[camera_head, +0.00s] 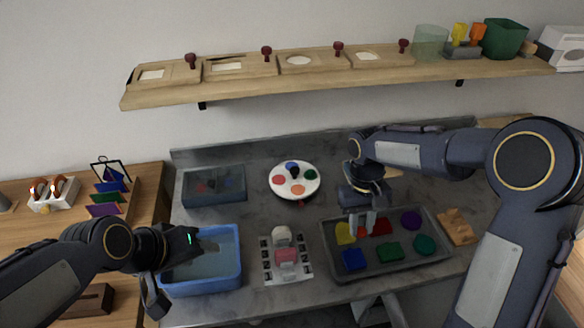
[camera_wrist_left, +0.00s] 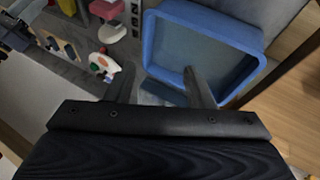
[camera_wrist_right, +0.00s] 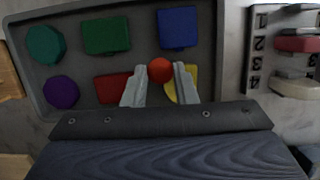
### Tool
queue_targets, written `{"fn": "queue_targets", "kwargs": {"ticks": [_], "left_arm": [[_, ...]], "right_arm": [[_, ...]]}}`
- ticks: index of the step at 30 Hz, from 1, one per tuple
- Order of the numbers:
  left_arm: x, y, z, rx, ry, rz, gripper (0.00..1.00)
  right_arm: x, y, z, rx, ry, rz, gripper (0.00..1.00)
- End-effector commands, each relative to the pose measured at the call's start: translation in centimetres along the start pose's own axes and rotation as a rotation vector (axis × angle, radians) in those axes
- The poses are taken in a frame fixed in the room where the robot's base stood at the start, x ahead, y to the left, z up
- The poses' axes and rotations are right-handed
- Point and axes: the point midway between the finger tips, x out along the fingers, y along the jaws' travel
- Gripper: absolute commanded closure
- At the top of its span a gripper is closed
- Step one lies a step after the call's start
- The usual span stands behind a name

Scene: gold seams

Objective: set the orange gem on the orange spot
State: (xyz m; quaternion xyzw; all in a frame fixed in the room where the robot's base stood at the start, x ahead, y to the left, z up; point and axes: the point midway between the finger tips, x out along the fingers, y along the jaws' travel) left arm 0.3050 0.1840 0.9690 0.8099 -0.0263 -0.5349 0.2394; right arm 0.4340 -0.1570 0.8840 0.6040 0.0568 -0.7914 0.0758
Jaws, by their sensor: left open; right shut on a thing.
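The orange gem (camera_wrist_right: 160,70), small, round and red-orange, is between the fingertips of my right gripper (camera_wrist_right: 160,82). In the head view that gripper (camera_head: 363,226) is over the grey tray (camera_head: 330,262), near its yellow and red pieces; whether the gem touches the tray I cannot tell. The plate also has red, green and dark blue colours. My left gripper (camera_head: 169,275) is open and empty by the blue bin (camera_head: 238,270).
The grey tray holds a yellow piece (camera_head: 345,234), a red one (camera_head: 380,227), and several blue, green and purple ones. A pink-and-white item (camera_head: 286,256) stands between bin and tray. A dark bin (camera_head: 214,198) is left of the plate. A loaded shelf (camera_head: 230,87) hangs above.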

Motion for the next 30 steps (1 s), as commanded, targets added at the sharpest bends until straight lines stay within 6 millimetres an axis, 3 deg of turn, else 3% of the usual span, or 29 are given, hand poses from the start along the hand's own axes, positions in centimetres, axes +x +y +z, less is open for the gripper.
{"fn": "queue_targets", "kwargs": {"ticks": [6,15,24,30], "left_arm": [[3.8,3.1,-2.5,-0.160,-0.056,0.052,0.52],[9.1,7.9,-4.3,-0.469,-0.135,0.201,0.52],[13.4,12.3,-5.9,-0.909,-0.217,0.389,0.52],[15.3,14.1,-7.8,-1.260,-0.266,0.508,0.52]], "right_arm": [[-0.7,-3.3,2.7,-0.141,0.001,0.041,0.96],[-0.8,-6.7,6.6,-0.324,0.001,0.091,0.96],[-0.7,-8.4,9.2,-0.437,-0.001,0.120,0.96],[-0.7,-8.9,10.2,-0.478,-0.002,0.132,0.96]]}}
